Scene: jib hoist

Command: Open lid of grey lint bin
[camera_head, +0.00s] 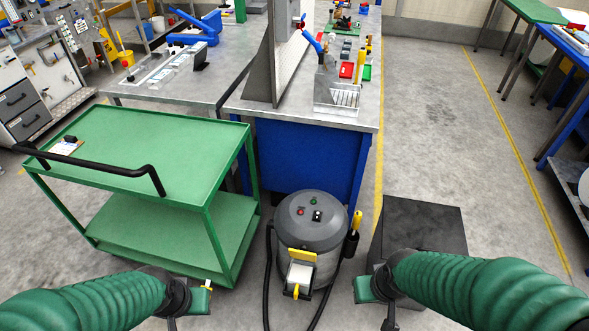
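A grey round drum (311,219) stands on the floor at the bottom centre, in front of the blue bench; it looks like the lint bin, though I cannot be sure. Its grey top is down and carries a red and a green button and a small black-and-white switch. A pale box with a yellow flap (301,257) is on its front. My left gripper (190,301) is left of the drum and my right gripper (377,300) is right of it. Both are apart from it, and their finger gaps are not clear.
A green two-shelf trolley (140,150) with a black handle stands close on the left. A black hose (267,275) hangs beside the drum. A dark grey box or plate (425,228) is on the right. The blue bench (310,155) is behind; open floor (450,130) lies to the right.

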